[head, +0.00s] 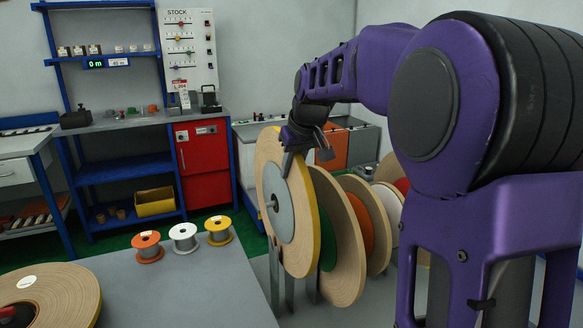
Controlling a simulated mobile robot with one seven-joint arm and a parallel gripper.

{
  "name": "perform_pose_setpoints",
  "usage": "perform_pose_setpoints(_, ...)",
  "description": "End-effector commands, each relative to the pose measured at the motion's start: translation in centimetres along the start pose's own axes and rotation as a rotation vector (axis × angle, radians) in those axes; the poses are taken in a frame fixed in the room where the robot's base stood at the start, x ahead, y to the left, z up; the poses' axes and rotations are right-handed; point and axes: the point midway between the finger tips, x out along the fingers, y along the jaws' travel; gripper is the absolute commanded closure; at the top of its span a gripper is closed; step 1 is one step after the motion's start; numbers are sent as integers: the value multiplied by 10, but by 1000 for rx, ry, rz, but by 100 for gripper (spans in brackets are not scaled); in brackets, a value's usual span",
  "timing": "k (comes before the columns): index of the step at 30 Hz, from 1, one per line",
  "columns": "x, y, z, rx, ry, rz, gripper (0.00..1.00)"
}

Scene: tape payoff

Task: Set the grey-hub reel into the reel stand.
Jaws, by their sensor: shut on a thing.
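The grey-hub reel (262,170) stands upright near the middle of the view, a large wooden-coloured disc with a grey round hub and a yellow edge. A short dark axle end sticks out of its hub. My gripper (289,165) reaches down from the upper right and is shut on the upper part of this reel. Grey upright posts, apparently of the reel stand (275,278), show below the reel. The reel hides most of the stand, so I cannot tell whether its axle rests in it.
Several large reels stand in a row right behind it, including one with a green core (345,240) and one with orange. A grey table (215,290) at lower left holds three small spools and a large flat reel (60,288). Blue shelving (122,168) stands behind.

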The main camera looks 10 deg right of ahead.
Motion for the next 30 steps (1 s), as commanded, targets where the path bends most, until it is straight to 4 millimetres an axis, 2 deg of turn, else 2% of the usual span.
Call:
perform_pose_setpoints(1,-4,0,-4,-1,13,3,100)
perform_pose_setpoints(8,-2,0,-3,-1,12,3,100)
perform_pose_setpoints(30,24,0,11,0,11,2,100)
